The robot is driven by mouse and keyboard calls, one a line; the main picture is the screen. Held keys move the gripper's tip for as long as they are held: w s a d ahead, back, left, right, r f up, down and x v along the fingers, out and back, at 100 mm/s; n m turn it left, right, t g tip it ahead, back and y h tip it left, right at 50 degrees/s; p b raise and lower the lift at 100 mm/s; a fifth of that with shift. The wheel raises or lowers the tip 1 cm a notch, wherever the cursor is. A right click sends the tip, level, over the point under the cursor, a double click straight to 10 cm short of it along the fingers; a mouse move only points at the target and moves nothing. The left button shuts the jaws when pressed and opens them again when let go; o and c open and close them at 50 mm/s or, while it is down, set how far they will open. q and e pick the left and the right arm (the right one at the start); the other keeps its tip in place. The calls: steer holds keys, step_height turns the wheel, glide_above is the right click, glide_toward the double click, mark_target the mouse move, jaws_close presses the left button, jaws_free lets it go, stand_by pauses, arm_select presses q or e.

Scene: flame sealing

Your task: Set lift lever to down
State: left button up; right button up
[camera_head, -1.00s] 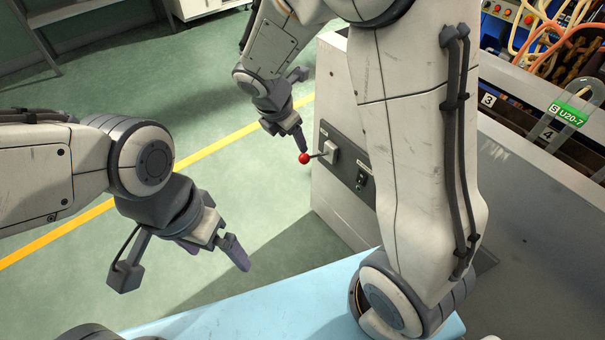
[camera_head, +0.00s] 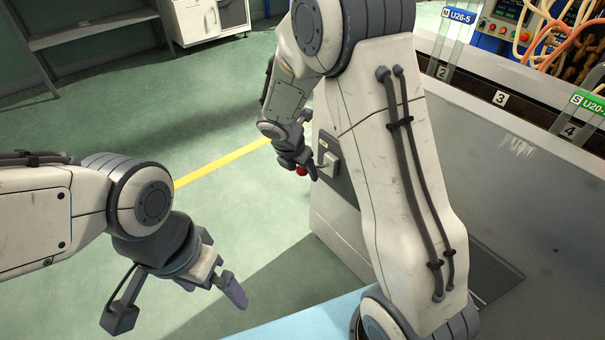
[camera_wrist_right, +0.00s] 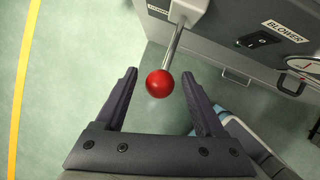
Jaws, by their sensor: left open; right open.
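The lift lever is a metal rod with a red ball knob (camera_wrist_right: 159,83) on the side of a grey machine. In the right wrist view the knob lies between the two open fingers of my right gripper (camera_wrist_right: 160,95), with a gap on each side. In the head view the knob (camera_head: 301,171) shows just below my right gripper (camera_head: 302,163), partly hidden by it. The lever's base plate (camera_head: 328,164) is on the machine's side wall. My left gripper (camera_head: 230,282) is open and empty at the lower left, over the floor.
A blower switch (camera_wrist_right: 258,39) and a round gauge (camera_wrist_right: 305,65) sit beside the lever. Labelled slots, one with a green U20 tag (camera_head: 588,103), line the machine top (camera_head: 500,150). A light blue surface (camera_head: 310,325) is at the bottom. Green floor is open at left.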

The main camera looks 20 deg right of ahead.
steer(key=shift+f, duration=0.1)
jaws_close()
stand_by(1.4)
